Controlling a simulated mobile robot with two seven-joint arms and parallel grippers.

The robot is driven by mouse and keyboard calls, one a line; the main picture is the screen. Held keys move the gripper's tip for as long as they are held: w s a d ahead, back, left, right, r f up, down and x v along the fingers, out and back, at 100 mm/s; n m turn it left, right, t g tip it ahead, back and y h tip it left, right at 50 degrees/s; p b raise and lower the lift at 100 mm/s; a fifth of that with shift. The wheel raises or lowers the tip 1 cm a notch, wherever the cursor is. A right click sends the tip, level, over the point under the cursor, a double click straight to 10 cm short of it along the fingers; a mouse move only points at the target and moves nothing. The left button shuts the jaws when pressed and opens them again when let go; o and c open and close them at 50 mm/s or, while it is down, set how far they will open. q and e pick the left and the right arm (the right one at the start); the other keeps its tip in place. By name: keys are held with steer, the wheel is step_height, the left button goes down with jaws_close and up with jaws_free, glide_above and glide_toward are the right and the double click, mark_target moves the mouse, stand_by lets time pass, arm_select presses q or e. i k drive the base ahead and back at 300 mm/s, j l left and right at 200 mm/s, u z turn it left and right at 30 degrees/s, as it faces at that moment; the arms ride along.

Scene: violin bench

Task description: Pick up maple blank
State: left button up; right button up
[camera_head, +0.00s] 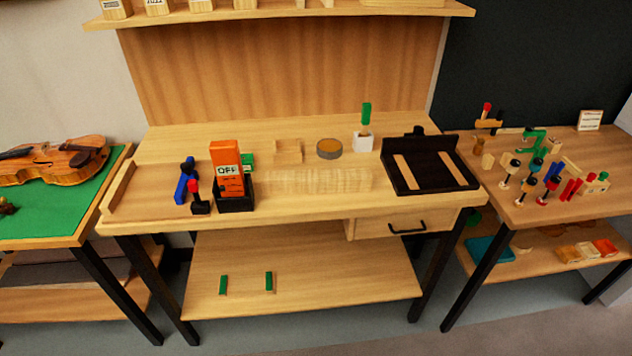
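A long, pale wooden piece with faint cross stripes (318,181) lies near the front middle of the central workbench (290,206); it looks like the maple blank. Its colour is close to the bench top, so its edges are hard to make out. A smaller pale wooden block or holder (288,152) sits behind it, slightly left. Neither of my grippers shows in the head view, and nothing is seen touching the striped piece.
A black tray (428,167) lies to the right. Side tables flank the bench.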

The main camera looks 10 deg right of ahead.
mark_target(305, 180)
steer(key=i+l, duration=0.2)
steer(key=l, duration=0.15)
steer(key=i+l, duration=0.25)
steer(key=l, duration=0.15)
steer(key=i+l+u, duration=0.15)
steer(key=l+u, duration=0.15)
steer(key=i+l+u, duration=0.1)
steer(key=l+u, duration=0.25)
